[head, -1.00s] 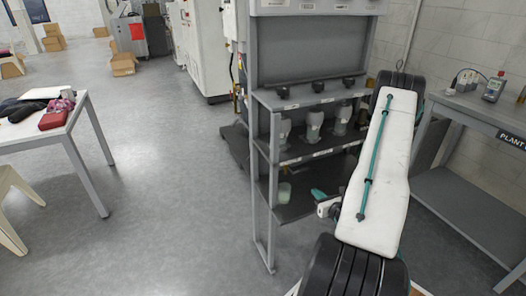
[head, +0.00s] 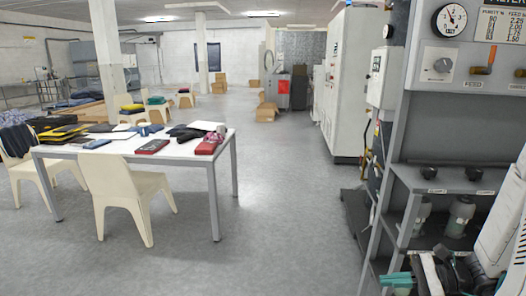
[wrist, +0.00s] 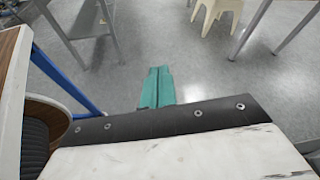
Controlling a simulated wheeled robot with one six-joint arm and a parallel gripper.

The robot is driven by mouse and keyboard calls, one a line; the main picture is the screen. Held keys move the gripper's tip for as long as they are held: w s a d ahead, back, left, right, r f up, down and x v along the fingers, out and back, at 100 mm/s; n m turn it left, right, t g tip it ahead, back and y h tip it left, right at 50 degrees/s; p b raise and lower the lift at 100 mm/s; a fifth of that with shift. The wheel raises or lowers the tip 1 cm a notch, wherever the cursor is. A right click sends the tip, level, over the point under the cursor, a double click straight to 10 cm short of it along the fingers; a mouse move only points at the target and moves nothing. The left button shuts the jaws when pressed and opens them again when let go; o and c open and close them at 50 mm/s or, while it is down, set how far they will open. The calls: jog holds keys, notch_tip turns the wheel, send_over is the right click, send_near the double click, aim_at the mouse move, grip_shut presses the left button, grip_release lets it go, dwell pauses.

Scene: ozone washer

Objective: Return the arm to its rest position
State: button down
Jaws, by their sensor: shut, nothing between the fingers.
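My gripper (wrist: 156,88) shows in the wrist view as two teal fingers lying together, with nothing between them. They are over bare grey floor. In the head view the teal gripper tip (head: 397,281) is at the lower right. My white and black arm is folded there, in front of the grey rack (head: 452,180). Part of the arm is cut off by the right edge of the picture.
The rack holds gauges, knobs and jars. A white table (head: 135,145) with folded clothes and cream chairs (head: 125,195) stands at the left. A tall white cabinet (head: 350,85) is behind the rack. The grey floor between table and rack is clear.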

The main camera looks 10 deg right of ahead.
jog(key=s+a+r+n+g+h, duration=0.3)
jog(key=s+a+r+n+h, duration=0.3)
jog(key=r+n, duration=0.4)
jog(key=s+a+r+n+g+h, duration=0.2)
jog(key=s+a+r+n+h, duration=0.4)
jog(key=r+n, duration=0.5)
jog(key=s+a, duration=0.2)
jog(key=a, duration=0.1)
jog(key=shift+s+a+g, duration=0.2)
jog(key=shift+s+g, duration=0.05)
jog(key=shift+g, duration=0.15)
jog(key=shift+d, duration=0.1)
